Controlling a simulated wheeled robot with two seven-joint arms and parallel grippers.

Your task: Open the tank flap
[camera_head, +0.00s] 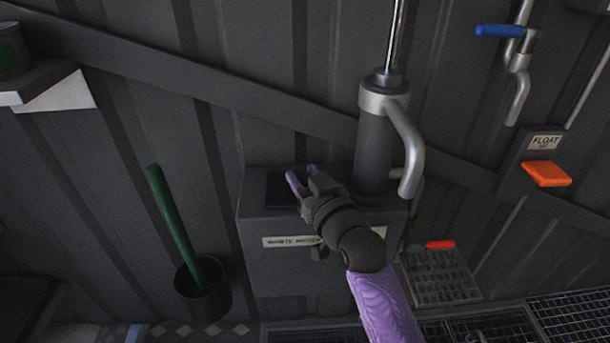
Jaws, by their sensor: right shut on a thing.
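The tank is a grey box (265,220) against the corrugated wall, with a pale label (288,241) on its front that is partly covered by my gripper. The tank flap (279,190) is a dark square plate on the box's top, at the left. My right gripper (302,178), with purple fingertips, reaches it from the lower right and is shut at its right edge. The exact grip point is hidden by the fingers. The flap looks about level with the top. My left gripper is not in view.
A hand pump (374,145) with a bent spout stands just right of the gripper. A green stick (172,215) stands in a dark pot (203,293) at left. An orange float switch (546,174) and a blue-handled tap (499,31) are at right. A red-handled grater-like plate (440,275) is lower right.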

